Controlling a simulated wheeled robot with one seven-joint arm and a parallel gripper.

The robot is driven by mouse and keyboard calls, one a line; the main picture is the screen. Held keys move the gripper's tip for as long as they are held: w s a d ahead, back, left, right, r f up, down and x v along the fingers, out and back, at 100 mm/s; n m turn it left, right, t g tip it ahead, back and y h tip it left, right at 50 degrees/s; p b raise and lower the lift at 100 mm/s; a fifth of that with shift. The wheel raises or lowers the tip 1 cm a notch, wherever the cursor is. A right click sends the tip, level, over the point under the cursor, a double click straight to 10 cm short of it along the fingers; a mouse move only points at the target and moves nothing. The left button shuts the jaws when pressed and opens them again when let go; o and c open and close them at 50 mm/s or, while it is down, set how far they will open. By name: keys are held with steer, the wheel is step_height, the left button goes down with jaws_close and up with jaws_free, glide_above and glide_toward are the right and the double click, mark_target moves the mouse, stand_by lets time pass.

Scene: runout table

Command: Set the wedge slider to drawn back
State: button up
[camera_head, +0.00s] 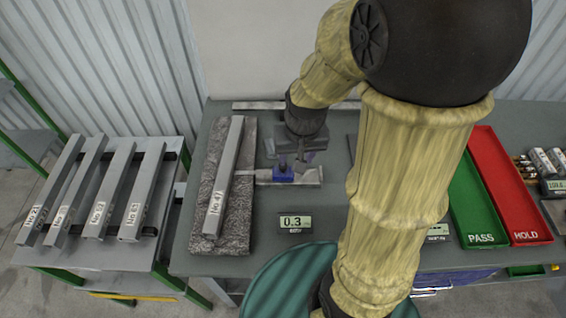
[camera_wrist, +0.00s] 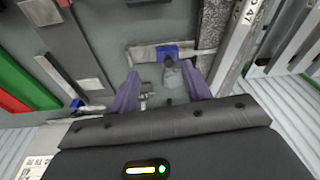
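The wedge slider (camera_head: 284,175) is a blue block on a flat metal strip, set beside the grey stone slab. In the wrist view the blue block (camera_wrist: 166,51) shows beyond my fingertips, with a small grey piece in front of it. My gripper (camera_head: 290,155) is over the slider in the head view, and its fingers partly cover the area behind the block. In the wrist view my gripper (camera_wrist: 163,78) has its two purple fingers spread apart, one to each side of the grey piece. I cannot tell whether either finger touches it.
A bar marked No 47 (camera_head: 227,165) lies on the stone slab (camera_head: 208,200). A display (camera_head: 295,222) reading 0.3 stands in front of the slider. Green PASS (camera_head: 478,205) and red HOLD (camera_head: 505,190) trays lie at the right. Several bars rest on the left rack (camera_head: 100,190).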

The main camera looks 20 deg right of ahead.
mark_target(283, 171)
steer(key=w+m+g+p, duration=0.2)
steer(key=w+m, duration=0.2)
steer(key=w, duration=0.8)
steer(key=shift+s, duration=0.1)
steer(key=shift+f, duration=0.15)
step_height(283, 171, down, 17)
steer(key=p, duration=0.3)
steer(key=shift+f+p, duration=0.15)
steer(key=shift+p, duration=0.15)
jaws_close()
